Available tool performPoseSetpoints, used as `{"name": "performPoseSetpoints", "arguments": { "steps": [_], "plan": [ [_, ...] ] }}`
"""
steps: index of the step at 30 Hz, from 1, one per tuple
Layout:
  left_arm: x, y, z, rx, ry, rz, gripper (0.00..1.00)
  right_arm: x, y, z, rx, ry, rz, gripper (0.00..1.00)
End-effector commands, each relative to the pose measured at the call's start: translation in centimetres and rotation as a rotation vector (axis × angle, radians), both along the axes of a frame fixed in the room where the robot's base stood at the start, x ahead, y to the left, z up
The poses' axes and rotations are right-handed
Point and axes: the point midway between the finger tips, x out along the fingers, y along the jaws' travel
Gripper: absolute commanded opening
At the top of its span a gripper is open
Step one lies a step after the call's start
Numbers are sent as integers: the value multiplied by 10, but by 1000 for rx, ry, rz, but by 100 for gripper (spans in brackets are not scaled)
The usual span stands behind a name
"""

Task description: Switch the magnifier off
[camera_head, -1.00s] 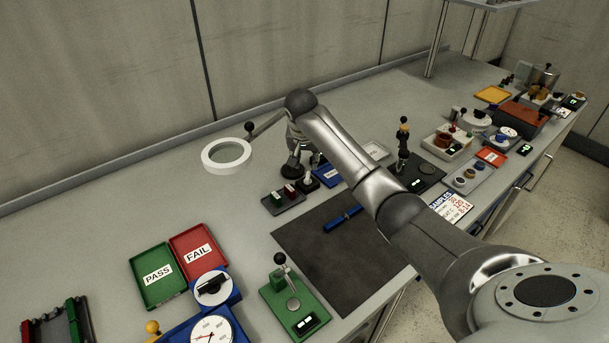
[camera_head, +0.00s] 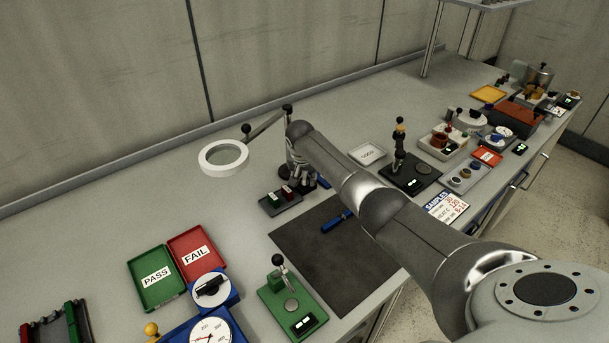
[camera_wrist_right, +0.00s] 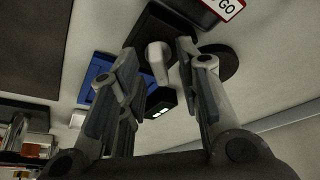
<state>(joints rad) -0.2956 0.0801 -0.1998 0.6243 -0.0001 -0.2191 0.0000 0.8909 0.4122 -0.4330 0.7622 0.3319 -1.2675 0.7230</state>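The magnifier is a white ring lens (camera_head: 240,167) on a jointed dark arm (camera_head: 266,126), left of my right gripper in the head view. Its round dark base (camera_wrist_right: 228,68) shows in the wrist view. Close by is a dark box (camera_wrist_right: 150,28) with a pale upright lever (camera_wrist_right: 158,66) and a small lit display (camera_wrist_right: 160,112). My right gripper (camera_head: 303,180) points down there and hides the box in the head view. In the wrist view its fingers (camera_wrist_right: 157,50) are apart, one on each side of the lever. I cannot tell whether they touch it. My left gripper is not in view.
A blue tray (camera_wrist_right: 100,82) lies close beside the box. A dark mat (camera_head: 325,262) with a blue tool (camera_head: 337,222) is in front. Bench surface left of the magnifier is clear.

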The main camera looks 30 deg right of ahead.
Motion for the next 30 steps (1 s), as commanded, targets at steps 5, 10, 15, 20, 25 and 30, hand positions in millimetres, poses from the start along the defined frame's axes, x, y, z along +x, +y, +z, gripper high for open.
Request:
{"name": "performPoseSetpoints", "arguments": {
  "steps": [5,10,15,20,25,30],
  "plan": [
    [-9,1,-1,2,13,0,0,0,0,0,0,0,0,32],
    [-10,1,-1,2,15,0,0,0,0,0,0,0,0,22],
    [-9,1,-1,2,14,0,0,0,0,0,0,0,0,0],
    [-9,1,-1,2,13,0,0,0,0,0,0,0,1,0],
    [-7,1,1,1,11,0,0,0,0,0,0,0,17,0],
    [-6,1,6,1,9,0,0,0,0,1,1,-1,78,0]
  ]
}}
